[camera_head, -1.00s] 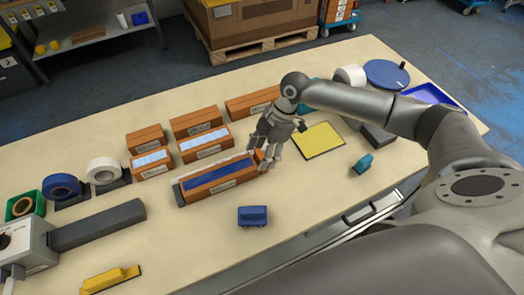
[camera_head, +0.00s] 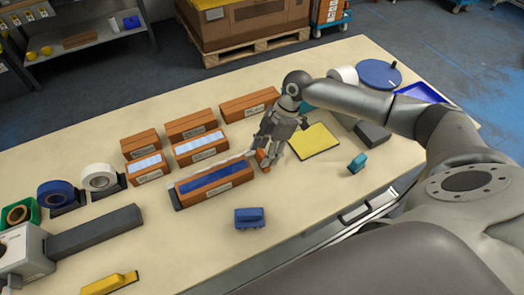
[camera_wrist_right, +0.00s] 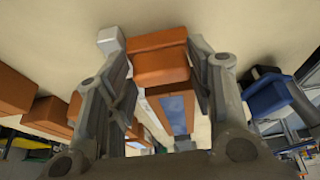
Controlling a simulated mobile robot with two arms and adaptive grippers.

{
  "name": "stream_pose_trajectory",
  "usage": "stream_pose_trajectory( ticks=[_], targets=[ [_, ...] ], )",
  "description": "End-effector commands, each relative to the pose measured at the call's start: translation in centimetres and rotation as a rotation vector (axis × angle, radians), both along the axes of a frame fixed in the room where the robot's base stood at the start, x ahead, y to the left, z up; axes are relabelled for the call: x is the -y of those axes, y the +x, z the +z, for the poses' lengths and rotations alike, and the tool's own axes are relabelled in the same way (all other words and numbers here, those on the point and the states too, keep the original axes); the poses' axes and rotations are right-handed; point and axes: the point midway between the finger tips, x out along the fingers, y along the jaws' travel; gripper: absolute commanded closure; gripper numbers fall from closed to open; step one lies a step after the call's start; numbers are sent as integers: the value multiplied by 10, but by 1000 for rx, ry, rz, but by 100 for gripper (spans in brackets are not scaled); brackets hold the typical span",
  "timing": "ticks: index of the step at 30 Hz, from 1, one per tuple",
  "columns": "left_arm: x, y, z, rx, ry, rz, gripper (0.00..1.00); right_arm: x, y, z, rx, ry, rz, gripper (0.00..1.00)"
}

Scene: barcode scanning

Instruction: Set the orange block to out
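The small orange block (camera_head: 263,158) stands on the table just past the right end of the long orange box with a blue top (camera_head: 215,178), with a narrow gap between them. My right gripper (camera_head: 272,150) reaches down over the block. In the right wrist view the orange block (camera_wrist_right: 160,58) sits between the two fingers, which close against its sides. The fingers hide part of the block in the head view. My left gripper is not in view.
Several orange boxes (camera_head: 190,124) stand behind the long box. A yellow pad (camera_head: 314,142) lies right of the gripper. A teal object (camera_head: 357,163) and a blue object (camera_head: 249,218) stand nearer the front. Bare table lies between them.

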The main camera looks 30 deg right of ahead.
Motion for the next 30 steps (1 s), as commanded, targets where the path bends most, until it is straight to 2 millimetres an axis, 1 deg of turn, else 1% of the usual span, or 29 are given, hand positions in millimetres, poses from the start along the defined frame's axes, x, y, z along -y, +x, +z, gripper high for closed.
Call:
stream_pose_trajectory(
  ticks=[1,3,12,16,20,27,30],
  targets=[
    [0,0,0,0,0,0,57,0,0,0,1,0,-1,41],
    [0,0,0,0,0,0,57,0,0,0,1,1,0,32],
    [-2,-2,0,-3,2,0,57,-2,0,0,1,4,1,32],
    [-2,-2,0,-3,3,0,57,2,0,8,2,4,-1,32],
    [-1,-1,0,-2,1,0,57,10,0,27,4,3,-1,32],
    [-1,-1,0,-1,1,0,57,31,-1,75,4,2,-2,32],
    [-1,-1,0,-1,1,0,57,37,-2,91,3,3,-1,32]
  ],
)
